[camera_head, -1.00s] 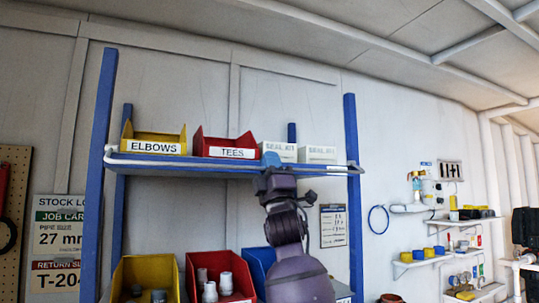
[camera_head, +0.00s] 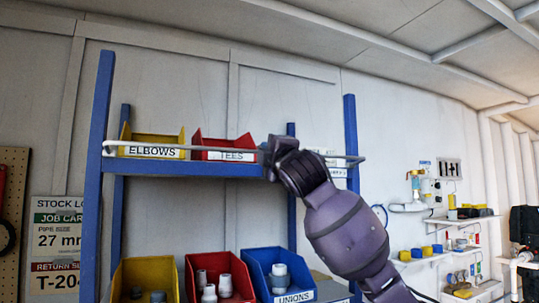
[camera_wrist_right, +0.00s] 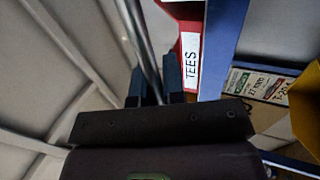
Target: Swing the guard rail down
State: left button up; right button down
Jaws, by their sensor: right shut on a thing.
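The guard rail (camera_head: 205,148) is a thin pale bar across the front of the blue upper shelf (camera_head: 205,168). It crosses in front of the bin labels, a little above the shelf's front edge. My right gripper (camera_head: 268,150) is shut on the rail, right of its middle, with the arm reaching up from the lower right. In the right wrist view the rail (camera_wrist_right: 137,35) runs down between the two dark fingers (camera_wrist_right: 154,84). My arm hides part of the rail and of the seal kit boxes. My left gripper is not in view.
A yellow elbows bin (camera_head: 152,138) and a red tees bin (camera_head: 222,138) stand on the upper shelf. Blue posts (camera_head: 97,150) frame the rack. Lower bins, including a blue unions bin (camera_head: 292,297), hold fittings. Small wall shelves (camera_head: 430,256) are at the right.

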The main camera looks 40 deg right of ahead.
jog(key=shift+w+r+g, duration=0.1)
jog(key=shift+r+g, duration=0.05)
jog(key=shift+g, duration=0.25)
jog(key=c, duration=1.2)
grip_release()
